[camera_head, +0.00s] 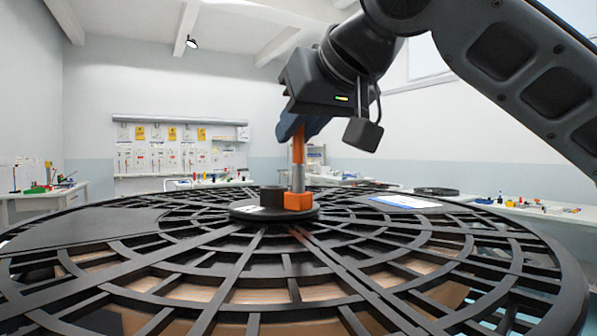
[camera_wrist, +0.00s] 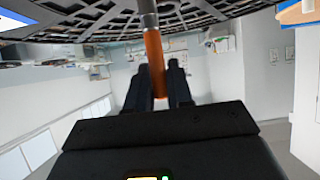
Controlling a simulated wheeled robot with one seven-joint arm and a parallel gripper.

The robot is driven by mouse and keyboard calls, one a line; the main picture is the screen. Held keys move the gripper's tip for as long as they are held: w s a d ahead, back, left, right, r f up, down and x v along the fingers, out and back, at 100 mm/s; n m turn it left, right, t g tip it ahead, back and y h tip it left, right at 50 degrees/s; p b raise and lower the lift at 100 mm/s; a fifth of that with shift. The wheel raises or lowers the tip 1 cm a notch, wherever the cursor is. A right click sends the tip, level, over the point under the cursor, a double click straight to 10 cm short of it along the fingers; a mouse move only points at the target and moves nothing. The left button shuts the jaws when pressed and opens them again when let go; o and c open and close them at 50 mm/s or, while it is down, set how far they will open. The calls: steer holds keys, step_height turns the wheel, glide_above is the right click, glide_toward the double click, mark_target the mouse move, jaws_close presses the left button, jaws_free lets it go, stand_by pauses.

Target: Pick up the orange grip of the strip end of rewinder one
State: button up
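The orange grip (camera_head: 298,148) stands nearly upright on a metal rod above an orange block (camera_head: 298,201) at the hub of a large black round grid. My gripper (camera_head: 299,128) comes down from the upper right, and its blue-looking fingers overlap the grip's upper end. In the wrist view the orange grip (camera_wrist: 155,66) crosses the space around my dark fingers (camera_wrist: 159,72). The fingers stand apart, and a narrow gap shows beside the grip on the right. The left finger is partly covered by the grip. Firm contact is not visible.
A short black cylinder (camera_head: 271,196) stands beside the orange block on the hub. A white sheet (camera_head: 404,201) lies on the grid at the right. Side benches with small items stand at the left and right, beyond the wheel. The air around the grip is clear.

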jaws_close()
stand_by(0.3)
